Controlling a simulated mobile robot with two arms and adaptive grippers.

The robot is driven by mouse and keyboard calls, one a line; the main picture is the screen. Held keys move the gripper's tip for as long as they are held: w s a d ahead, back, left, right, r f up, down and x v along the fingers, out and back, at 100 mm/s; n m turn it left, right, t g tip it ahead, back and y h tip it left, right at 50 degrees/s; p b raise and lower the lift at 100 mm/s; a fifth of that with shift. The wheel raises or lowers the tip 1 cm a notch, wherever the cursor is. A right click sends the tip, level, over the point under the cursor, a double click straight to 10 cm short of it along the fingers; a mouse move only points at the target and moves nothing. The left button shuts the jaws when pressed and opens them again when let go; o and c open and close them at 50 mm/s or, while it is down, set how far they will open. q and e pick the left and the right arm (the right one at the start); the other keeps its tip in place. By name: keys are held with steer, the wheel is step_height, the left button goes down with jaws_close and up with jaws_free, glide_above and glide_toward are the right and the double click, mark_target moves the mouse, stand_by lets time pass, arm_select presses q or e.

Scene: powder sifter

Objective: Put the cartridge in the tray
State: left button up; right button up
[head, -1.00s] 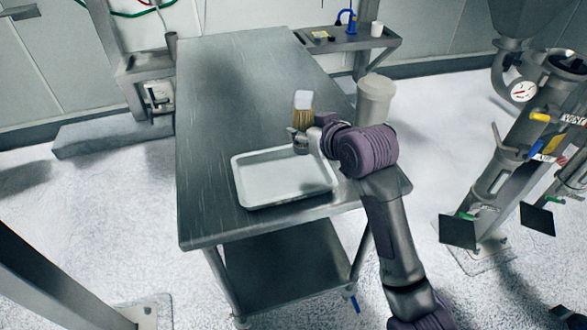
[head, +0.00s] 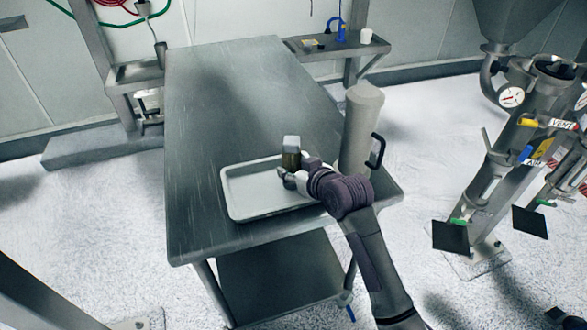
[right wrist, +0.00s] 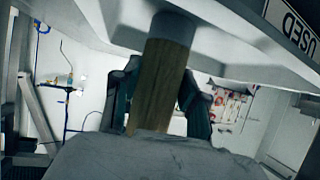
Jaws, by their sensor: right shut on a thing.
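The cartridge (head: 291,158) is an upright brown cylinder with a pale grey top end. It also shows in the right wrist view (right wrist: 162,80), where its grey end meets the tray's pale surface in the picture. My right gripper (head: 287,178) is shut around it, with dark fingers on both sides in the right wrist view (right wrist: 157,100). The tray (head: 245,206) is shallow, pale grey and rimmed, near the table's front. The cartridge is over the tray's right rear part. Whether it touches the tray floor is unclear. My left gripper is not in view.
The tray lies on a metal table (head: 215,110), clear behind it. A tall pale container with a dark handle (head: 360,125) stands right of my right gripper. A label reading USED (right wrist: 293,28) is in the right wrist view. A side shelf (head: 335,48) is at the back.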

steer(key=shift+w, duration=0.1)
steer(key=o, duration=1.3)
steer(key=shift+f, duration=0.1)
steer(key=shift+c, duration=0.2)
steer(key=shift+d+r, duration=0.1)
steer(key=shift+r, duration=0.1)
steer(key=v, duration=1.2)
steer(key=shift+f, duration=0.1)
